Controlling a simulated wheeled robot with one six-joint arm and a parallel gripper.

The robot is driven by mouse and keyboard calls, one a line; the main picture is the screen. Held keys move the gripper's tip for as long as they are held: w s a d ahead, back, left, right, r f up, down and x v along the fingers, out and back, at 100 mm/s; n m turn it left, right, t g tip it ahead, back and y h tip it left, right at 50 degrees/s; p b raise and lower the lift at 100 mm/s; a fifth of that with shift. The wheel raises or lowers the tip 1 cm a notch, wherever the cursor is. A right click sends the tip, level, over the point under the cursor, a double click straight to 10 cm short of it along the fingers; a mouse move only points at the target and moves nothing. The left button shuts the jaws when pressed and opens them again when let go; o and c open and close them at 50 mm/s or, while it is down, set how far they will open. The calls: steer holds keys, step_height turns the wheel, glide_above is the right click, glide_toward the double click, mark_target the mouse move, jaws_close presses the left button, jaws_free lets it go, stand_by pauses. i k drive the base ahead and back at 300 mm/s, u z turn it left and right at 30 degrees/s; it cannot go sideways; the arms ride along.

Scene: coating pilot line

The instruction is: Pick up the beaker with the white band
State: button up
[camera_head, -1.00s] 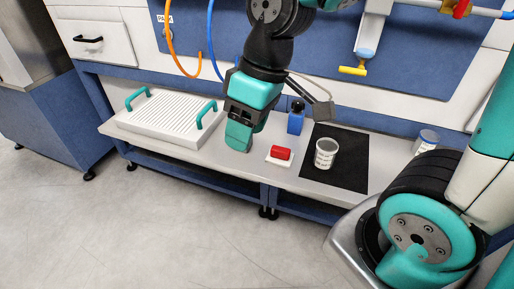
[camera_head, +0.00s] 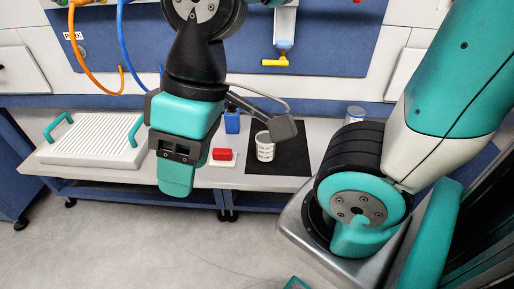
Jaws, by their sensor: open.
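A small beaker with a white band (camera_head: 265,147) stands upright on a black mat (camera_head: 292,160) on the bench. Dark marks show on its band. My gripper (camera_head: 176,178) hangs pointing down in front of the bench, left of the beaker in the picture and apart from it. It is open, with nothing seen in it; the gap between its fingers is hard to see from this angle. A second container (camera_head: 354,115), bluish on top with a white label, stands farther right, partly hidden behind my arm.
A red block on a white pad (camera_head: 222,155) lies left of the mat, with a blue bottle (camera_head: 232,122) behind it. A white ribbed tray with teal handles (camera_head: 92,140) fills the bench's left. An orange hose, a blue hose and a yellow-handled tap (camera_head: 275,62) hang behind.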

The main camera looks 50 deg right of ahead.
mark_target(265, 149)
steer(key=u, duration=1.15)
steer(key=k, duration=1.6)
steer(key=z, duration=1.65)
steer(key=i, duration=0.5)
steer(key=u, duration=0.05)
